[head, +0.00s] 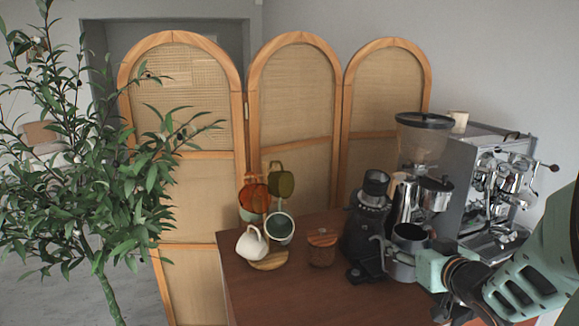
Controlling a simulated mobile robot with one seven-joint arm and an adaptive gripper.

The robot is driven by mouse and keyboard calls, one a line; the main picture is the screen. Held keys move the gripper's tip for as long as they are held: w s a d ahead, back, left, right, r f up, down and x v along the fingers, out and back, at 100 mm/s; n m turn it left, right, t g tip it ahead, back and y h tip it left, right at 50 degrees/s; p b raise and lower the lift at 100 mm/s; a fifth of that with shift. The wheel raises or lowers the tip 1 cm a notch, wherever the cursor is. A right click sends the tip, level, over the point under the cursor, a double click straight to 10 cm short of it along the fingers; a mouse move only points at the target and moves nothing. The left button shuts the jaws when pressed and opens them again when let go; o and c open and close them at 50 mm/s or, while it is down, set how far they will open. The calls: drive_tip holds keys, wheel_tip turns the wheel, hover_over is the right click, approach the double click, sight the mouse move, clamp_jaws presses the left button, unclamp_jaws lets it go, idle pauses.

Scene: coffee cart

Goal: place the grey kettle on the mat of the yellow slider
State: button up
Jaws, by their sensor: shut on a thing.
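A grey metal vessel with a dark open top, which I take as the grey kettle (402,268), is at the front right of the wooden table in the head view. My gripper (421,268) reaches in from the right and is shut on it. The kettle looks upright, with a narrow part sticking out on its left. My gripper's fingers are hard to make out, and I cannot tell whether the kettle's base touches the table. I cannot make out a yellow slider or its mat in this view.
A black grinder (364,225) stands close left of the kettle. Behind are a larger grinder (425,135) and an espresso machine (470,165). A lidded wooden jar (322,248) and a mug tree with several cups (268,262) stand left. The table's front left (270,300) is bare.

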drive_tip(key=w+a+r+m+h+p, duration=0.1)
drive_tip(key=w+a+p, duration=0.3)
drive_tip(key=a, duration=1)
drive_tip(key=shift+w+r, duration=0.5)
drive_tip(key=shift+w, duration=1)
drive_tip(key=shift+a, duration=0.25)
